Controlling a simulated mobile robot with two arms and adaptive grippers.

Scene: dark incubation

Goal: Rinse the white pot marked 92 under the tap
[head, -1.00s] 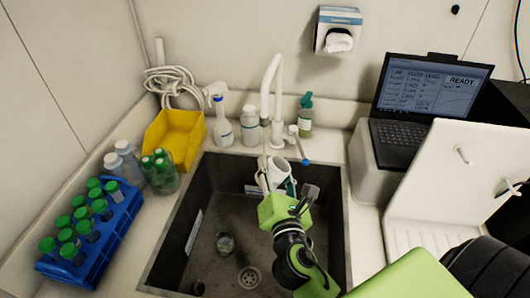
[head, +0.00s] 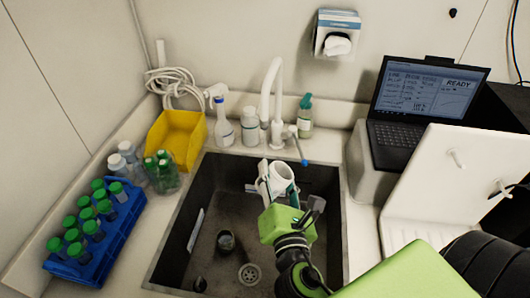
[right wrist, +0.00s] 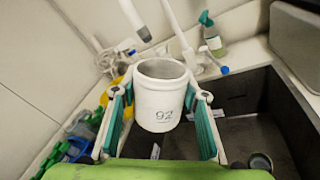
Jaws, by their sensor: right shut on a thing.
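The white pot marked 92 (right wrist: 160,98) is upright between the teal pads of my right gripper (right wrist: 160,125) in the right wrist view. My right gripper (head: 279,190) is shut on it over the sink. In the head view the pot (head: 281,174) shows near the sink's back edge, partly hidden by the gripper. The white tap (head: 271,95) stands behind the sink. Its spout end is above and near the pot; the spout (right wrist: 132,20) also shows above the pot in the right wrist view. I see no water running. My left gripper is not in view.
The dark sink (head: 180,215) holds a small cup (head: 226,241) and a drain (head: 249,274). Bottles (head: 250,126) and a yellow bin (head: 172,140) stand behind it. A blue rack (head: 110,240) of green-capped tubes is on the left. A laptop (head: 425,110) is on the right.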

